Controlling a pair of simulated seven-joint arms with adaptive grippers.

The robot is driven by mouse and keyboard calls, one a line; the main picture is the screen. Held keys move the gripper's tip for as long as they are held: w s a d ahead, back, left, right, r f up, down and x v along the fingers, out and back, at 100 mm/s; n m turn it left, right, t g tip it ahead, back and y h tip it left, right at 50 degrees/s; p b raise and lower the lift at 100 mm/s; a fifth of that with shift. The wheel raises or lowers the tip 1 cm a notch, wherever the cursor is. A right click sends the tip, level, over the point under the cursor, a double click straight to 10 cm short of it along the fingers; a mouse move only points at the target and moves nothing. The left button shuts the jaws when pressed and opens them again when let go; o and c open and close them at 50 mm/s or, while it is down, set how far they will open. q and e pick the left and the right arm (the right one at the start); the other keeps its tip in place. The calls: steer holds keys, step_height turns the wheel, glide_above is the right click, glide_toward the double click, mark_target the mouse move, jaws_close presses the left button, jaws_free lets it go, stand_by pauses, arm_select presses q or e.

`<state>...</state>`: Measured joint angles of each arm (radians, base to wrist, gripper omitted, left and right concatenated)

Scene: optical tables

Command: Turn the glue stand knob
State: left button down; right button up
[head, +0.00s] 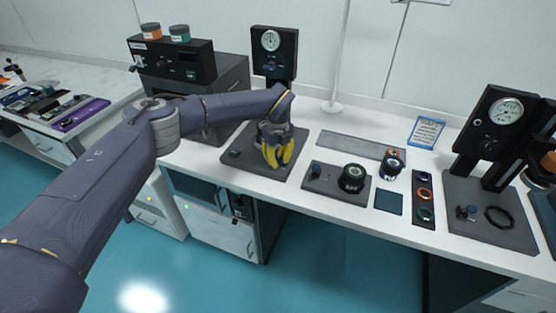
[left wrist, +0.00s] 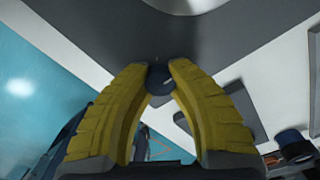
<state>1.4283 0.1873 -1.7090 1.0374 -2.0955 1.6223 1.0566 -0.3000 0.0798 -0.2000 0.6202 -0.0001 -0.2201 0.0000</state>
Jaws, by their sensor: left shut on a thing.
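A dark stand with a round gauge (head: 271,41) on its upright rises from a flat dark base plate (head: 238,152) left of the table's middle. My left gripper (head: 276,160), with yellow fingers, reaches down over this base plate. In the left wrist view its fingertips (left wrist: 161,76) are closed on a small dark blue round knob (left wrist: 160,82), one on each side. The knob is hidden behind the fingers in the head view. My right gripper is not in view.
A second gauge stand (head: 502,113) is at the right. A small dark plate (head: 328,190) with a round black part sits right of the gripper. A black box (head: 170,62) carrying jars is behind my left arm. A strip with rings (head: 424,198) lies further right.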

arm_select(q)
steer(key=shift+m, duration=0.4)
steer(key=m, duration=0.4)
steer(key=shift+s+m, duration=0.1)
steer(key=shift+m, duration=0.3)
steer(key=m, duration=1.2)
steer(key=shift+f+m, duration=0.1)
steer(key=shift+m, duration=0.2)
steer(key=m, duration=0.5)
steer(key=shift+a, duration=0.1)
steer(key=shift+m, duration=0.4)
steer(key=c, duration=1.1)
jaws_free()
steer(key=shift+o, duration=0.2)
